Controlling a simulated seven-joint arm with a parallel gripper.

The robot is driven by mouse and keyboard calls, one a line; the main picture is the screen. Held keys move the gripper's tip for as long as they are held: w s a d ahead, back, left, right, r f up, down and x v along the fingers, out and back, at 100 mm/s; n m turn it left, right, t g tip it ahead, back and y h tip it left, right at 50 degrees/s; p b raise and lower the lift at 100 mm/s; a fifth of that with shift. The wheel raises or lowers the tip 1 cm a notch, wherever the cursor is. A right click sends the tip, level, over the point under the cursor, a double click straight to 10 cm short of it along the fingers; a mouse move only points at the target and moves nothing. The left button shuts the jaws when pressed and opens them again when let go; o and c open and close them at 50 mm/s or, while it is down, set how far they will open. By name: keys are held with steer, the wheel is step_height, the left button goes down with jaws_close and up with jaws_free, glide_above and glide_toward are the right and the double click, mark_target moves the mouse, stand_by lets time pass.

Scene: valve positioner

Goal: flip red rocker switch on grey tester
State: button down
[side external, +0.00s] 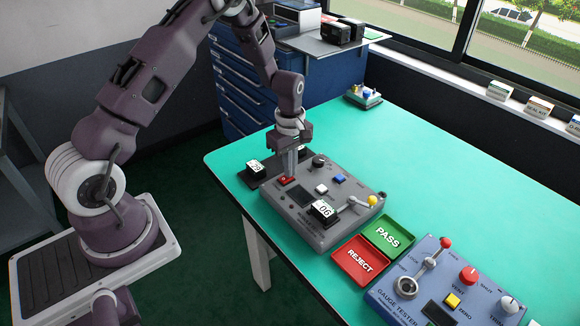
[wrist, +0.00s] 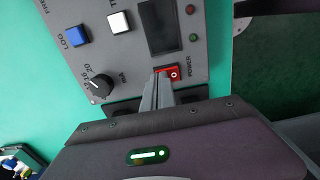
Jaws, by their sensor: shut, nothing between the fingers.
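The grey tester (side external: 330,228) stands on the green table, with a dark screen, knob, blue and white buttons and a yellow-tipped lever. Its red rocker switch (side external: 287,180) is at the left end of the panel. In the wrist view the red rocker (wrist: 172,74) sits beside the POWER label, with a white mark showing on its right part. My gripper (side external: 287,172) is shut and empty, pointing down at the switch. In the wrist view its fingertips (wrist: 164,78) overlap the left part of the rocker; I cannot tell whether they touch it.
Black-and-white display blocks lie by the tester (side external: 256,168) and on it (side external: 323,211). A red REJECT tray (side external: 364,281) and green PASS tray (side external: 388,253) sit to its right. A blue gauge tester (side external: 390,302) stands beyond them. The table's back is mostly clear.

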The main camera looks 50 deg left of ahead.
mark_target(286, 178)
steer(key=shift+f, duration=0.15)
stand_by(0.3)
steer(key=shift+s+r, duration=0.25)
steer(key=shift+s, duration=0.5)
steer(key=shift+r, duration=0.1)
step_height(286, 178, up, 14)
